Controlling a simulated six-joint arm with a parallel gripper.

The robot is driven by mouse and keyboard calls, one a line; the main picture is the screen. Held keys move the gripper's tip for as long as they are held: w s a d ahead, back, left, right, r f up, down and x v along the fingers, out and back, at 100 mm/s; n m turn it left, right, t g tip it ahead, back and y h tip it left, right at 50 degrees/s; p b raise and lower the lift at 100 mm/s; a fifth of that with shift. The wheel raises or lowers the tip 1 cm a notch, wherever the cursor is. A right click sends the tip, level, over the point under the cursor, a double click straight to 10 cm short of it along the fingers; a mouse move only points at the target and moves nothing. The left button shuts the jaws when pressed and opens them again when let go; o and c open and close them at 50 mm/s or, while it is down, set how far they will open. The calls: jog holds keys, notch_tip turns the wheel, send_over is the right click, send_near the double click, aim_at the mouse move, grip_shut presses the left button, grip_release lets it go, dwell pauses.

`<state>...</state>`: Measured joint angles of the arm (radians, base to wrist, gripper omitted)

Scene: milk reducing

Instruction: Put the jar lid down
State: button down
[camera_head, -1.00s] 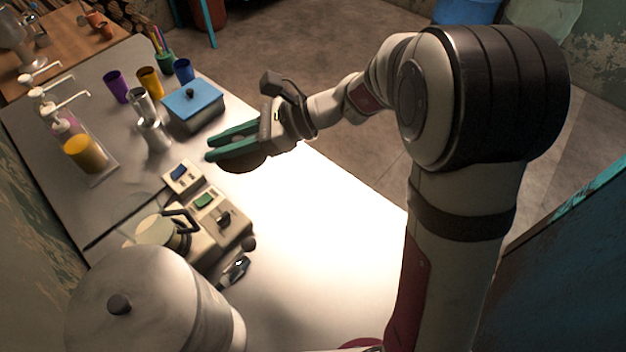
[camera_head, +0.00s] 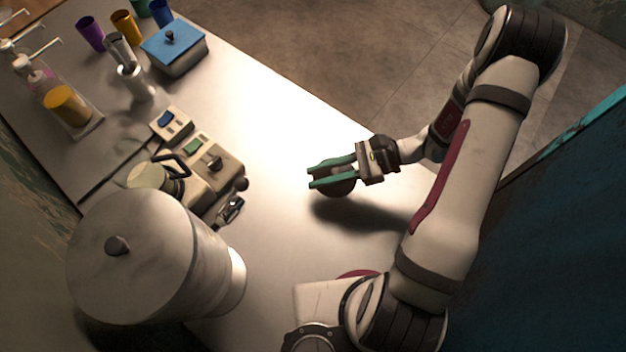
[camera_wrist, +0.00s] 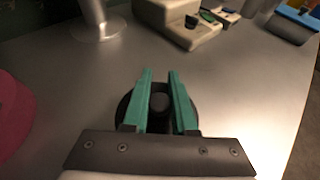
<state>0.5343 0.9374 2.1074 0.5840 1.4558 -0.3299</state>
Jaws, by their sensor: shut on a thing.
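My gripper (camera_head: 333,172) has green fingers and is shut on the jar lid (camera_head: 336,188), a dark round disc with a knob. The lid hangs below the fingers, above the bare metal table (camera_head: 285,250); a shadow lies on the table to its lower right. In the wrist view my gripper (camera_wrist: 160,80) holds the knob of the jar lid (camera_wrist: 160,102) between its fingers. The lid's underside is hidden.
A large pale lidded container (camera_head: 150,265) stands at lower left. A control-box appliance (camera_head: 205,172) with a small pot (camera_head: 155,178) lies left of my gripper. A blue-lidded box (camera_head: 175,50) and several cups stand further back. The table around the lid is clear.

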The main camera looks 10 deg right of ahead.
jog(key=shift+w+a+f, duration=0.2)
jog(key=shift+a+f, duration=0.25)
jog(key=shift+a, duration=0.05)
jog(key=shift+w+a+f, duration=0.15)
jog(key=shift+a+f, duration=0.3)
jog(key=shift+a, duration=0.05)
jog(key=shift+f, duration=1.75)
jog(key=c, duration=0.7)
grip_release()
jog(key=shift+f, duration=0.1)
